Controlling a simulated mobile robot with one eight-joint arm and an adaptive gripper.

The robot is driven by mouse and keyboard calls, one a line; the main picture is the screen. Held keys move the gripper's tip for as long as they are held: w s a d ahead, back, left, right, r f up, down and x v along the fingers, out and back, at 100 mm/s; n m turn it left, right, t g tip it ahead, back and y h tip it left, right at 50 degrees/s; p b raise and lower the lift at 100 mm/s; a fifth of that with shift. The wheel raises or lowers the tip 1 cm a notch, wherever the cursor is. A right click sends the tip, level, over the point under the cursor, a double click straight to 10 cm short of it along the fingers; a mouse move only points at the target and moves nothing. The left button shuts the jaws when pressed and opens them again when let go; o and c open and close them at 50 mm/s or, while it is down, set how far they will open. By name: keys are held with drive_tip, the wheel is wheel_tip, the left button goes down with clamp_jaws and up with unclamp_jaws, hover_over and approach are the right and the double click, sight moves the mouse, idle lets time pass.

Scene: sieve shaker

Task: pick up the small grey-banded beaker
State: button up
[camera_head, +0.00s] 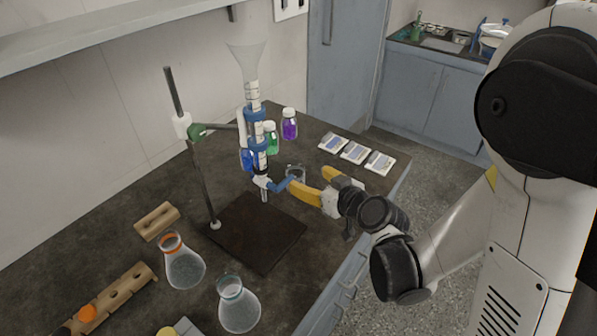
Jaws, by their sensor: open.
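A small clear glass beaker (296,171) stands on the dark bench top, behind the burette stand's lower end. My gripper (307,178) has yellow fingers, spread apart and empty. It reaches in from the right, low over the bench, with its fingertips close to the beaker's near right side. The near finger covers part of the view just in front of the beaker. Whether any fingertip touches the glass I cannot tell. The beaker's grey band is too small to make out clearly.
A burette (257,140) with a blue tap stands close left of the gripper, clamped to a stand with a dark base plate (257,232). Purple (289,125) and green (271,138) bottles stand behind. White-blue boxes (355,152) lie at right. Flasks (184,264) stand in front.

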sight(291, 169)
drive_tip(key=x, duration=0.3)
drive_tip(key=b+x, duration=0.2)
drive_tip(key=x, duration=0.3)
drive_tip(key=shift+w+a+f, duration=0.1)
drive_tip(key=shift+a, duration=0.05)
drive_tip(key=c, duration=1.3)
